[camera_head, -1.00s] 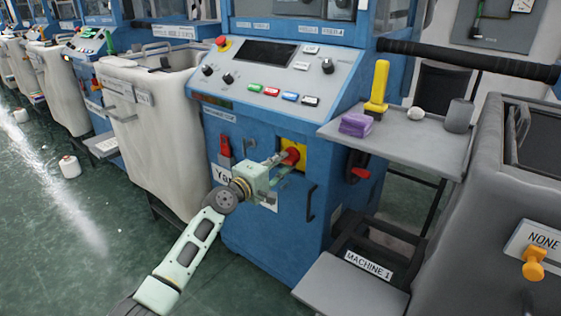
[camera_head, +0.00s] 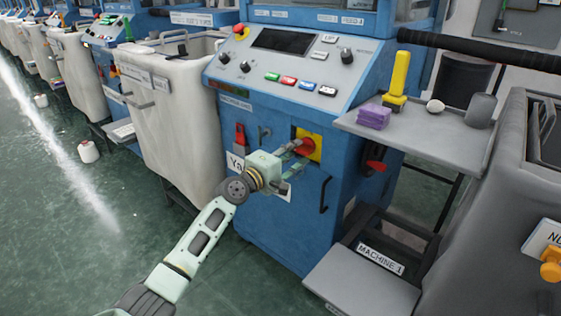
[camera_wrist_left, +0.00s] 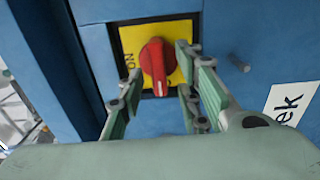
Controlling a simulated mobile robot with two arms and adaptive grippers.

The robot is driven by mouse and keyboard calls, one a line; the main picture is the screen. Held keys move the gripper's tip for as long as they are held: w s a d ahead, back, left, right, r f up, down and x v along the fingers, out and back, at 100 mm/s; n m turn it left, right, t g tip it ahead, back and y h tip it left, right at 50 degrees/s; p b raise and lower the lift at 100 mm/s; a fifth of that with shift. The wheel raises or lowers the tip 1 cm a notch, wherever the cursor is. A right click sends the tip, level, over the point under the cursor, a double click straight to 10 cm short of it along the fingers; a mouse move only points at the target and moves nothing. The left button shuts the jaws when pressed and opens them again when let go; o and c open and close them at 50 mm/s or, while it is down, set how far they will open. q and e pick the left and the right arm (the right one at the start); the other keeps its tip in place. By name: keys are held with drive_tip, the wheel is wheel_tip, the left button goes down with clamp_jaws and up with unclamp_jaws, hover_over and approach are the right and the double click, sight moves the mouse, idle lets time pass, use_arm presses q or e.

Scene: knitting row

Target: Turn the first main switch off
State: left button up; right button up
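The main switch is a red rotary knob (camera_head: 306,146) on a yellow plate (camera_head: 316,152) on the front of the blue machine (camera_head: 260,205). In the left wrist view the knob (camera_wrist_left: 157,66) stands with its grip roughly up and down in the picture. The word ON shows sideways at the plate's left edge. My left gripper (camera_head: 295,157) is at the switch. My right gripper is in neither view.
A shelf (camera_head: 420,140) with a yellow-handled tool (camera_head: 397,80), a purple block (camera_head: 373,117) and a grey cup (camera_head: 480,110) juts out at right. A black handle (camera_head: 324,195) and a red lever (camera_head: 376,165) are near the switch. A white bin (camera_head: 175,120) stands left.

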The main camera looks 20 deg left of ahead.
use_arm(q)
drive_tip(key=v, duration=1.1)
drive_tip(key=shift+s, duration=0.15)
